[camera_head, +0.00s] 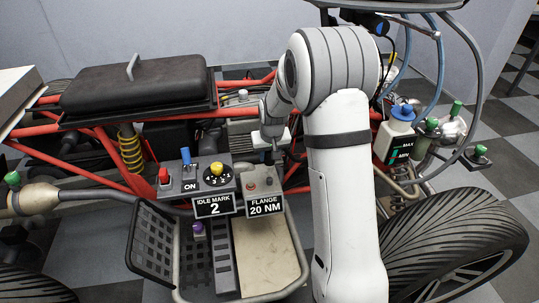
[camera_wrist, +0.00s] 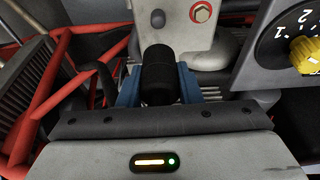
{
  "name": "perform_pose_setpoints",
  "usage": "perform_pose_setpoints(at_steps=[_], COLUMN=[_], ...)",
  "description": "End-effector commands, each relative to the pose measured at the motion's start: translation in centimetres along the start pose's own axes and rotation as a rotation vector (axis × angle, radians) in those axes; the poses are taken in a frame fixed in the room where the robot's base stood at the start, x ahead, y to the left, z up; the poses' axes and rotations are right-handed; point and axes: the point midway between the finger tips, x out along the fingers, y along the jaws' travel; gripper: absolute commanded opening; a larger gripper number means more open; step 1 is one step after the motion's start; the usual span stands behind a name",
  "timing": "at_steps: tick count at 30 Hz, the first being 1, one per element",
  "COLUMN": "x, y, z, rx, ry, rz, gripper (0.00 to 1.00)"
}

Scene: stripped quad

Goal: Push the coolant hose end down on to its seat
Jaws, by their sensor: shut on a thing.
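My gripper (camera_head: 275,141) is low over the frame, just behind the box with the "FLANGE 20 NM" label (camera_head: 264,205). In the wrist view its blue fingers are shut on a black cylindrical piece (camera_wrist: 158,72). The piece's far end meets or overlaps a pale grey bracket (camera_wrist: 173,22); I cannot tell whether they touch. I cannot tell for sure whether this piece is the coolant hose end, and no seat is clearly visible. A white tank marked MAX and MIN (camera_head: 392,146), with a blue cap, stands to the right of my arm.
A control box (camera_head: 197,184) with a yellow dial (camera_wrist: 306,54) stands close to my gripper. Red frame tubes (camera_wrist: 57,72) run on the left in the wrist view. A large tyre (camera_head: 455,240) is at the right. Hoses (camera_head: 474,70) hang at the upper right.

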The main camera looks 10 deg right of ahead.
Motion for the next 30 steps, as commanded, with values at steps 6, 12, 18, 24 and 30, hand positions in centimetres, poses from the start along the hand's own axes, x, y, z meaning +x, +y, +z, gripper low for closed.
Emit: perform_pose_setpoints(at_steps=[6, 12, 18, 24, 30], x=[0.5, 2.0, 4.0, 5.3, 5.6], y=[0.0, -0.1, -0.1, -0.1, -0.1], z=[0.3, 0.7, 1.2, 1.6, 1.7], rx=[0.007, 0.007, 0.007, 0.007, 0.007], ry=[-0.002, -0.003, -0.002, -0.002, -0.002], rz=[0.003, 0.002, 0.002, 0.002, 0.002], gripper=[0.08, 0.08, 0.08, 0.08, 0.08])
